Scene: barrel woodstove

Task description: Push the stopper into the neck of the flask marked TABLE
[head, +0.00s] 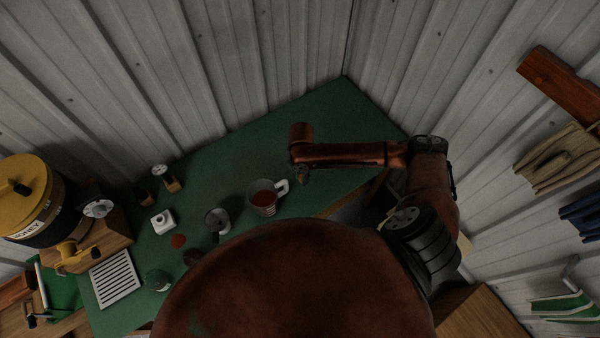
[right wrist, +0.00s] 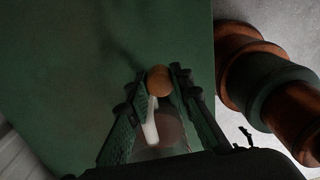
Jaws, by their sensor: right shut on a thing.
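A white strip (right wrist: 150,124) and a dim brownish round shape (right wrist: 170,128) show between the fingers, blurred. My left gripper is not in view.
On the green table (head: 225,165) stand a glass mug of reddish drink (head: 263,199), a grey cup (head: 217,222), a small white square container (head: 162,222) and a slatted white grille (head: 114,278). A yellow honey dispenser (head: 25,190) is at left. The table's back is clear.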

